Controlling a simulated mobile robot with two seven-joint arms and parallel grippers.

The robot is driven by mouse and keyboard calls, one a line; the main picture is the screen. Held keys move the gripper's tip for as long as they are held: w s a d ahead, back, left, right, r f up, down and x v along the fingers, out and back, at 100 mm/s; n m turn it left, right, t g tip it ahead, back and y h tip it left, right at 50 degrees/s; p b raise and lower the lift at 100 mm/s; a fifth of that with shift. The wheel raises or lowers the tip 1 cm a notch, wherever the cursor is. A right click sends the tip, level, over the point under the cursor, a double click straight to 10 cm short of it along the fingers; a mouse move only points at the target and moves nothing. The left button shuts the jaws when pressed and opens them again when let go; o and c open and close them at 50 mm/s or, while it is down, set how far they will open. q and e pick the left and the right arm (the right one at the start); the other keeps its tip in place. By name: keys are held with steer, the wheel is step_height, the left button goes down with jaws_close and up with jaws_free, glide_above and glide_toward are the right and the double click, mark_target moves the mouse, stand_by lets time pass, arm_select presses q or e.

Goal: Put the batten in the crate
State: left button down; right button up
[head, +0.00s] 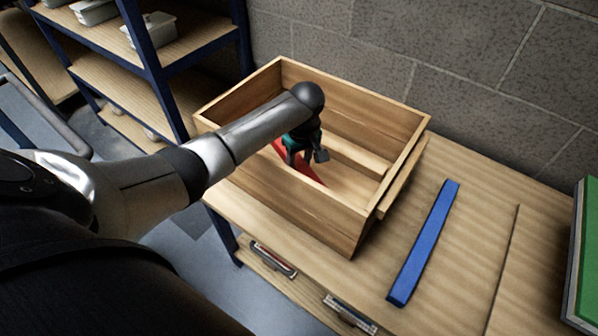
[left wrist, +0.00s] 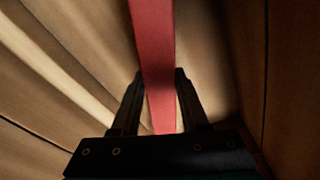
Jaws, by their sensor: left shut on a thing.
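A red batten (head: 308,173) lies low inside the open wooden crate (head: 285,208), partly hidden by my arm and gripper. My left gripper (head: 305,157) reaches down into the crate and is shut on the red batten. In the left wrist view the red batten (left wrist: 153,45) runs between the two fingers of the left gripper (left wrist: 160,90), with the wooden crate walls around. I cannot tell whether the batten touches the crate floor. A blue batten (head: 424,243) lies flat on the bench, right of the crate. My right gripper is not in view.
The crate stands on a wooden bench (head: 470,270) with handled drawers in front. A green panel (head: 585,260) is at the right edge. A blue-framed shelf (head: 115,85) with metal bins stands at the left. A block wall (head: 450,65) is behind.

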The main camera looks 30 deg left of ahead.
arm_select(q)
step_height(320, 180, down, 3)
steer(key=shift+r+b, duration=0.1)
steer(key=shift+b, duration=0.35)
steer(key=c, duration=0.8)
jaws_free()
steer(key=shift+c, duration=0.2)
steer(key=o, duration=0.4)
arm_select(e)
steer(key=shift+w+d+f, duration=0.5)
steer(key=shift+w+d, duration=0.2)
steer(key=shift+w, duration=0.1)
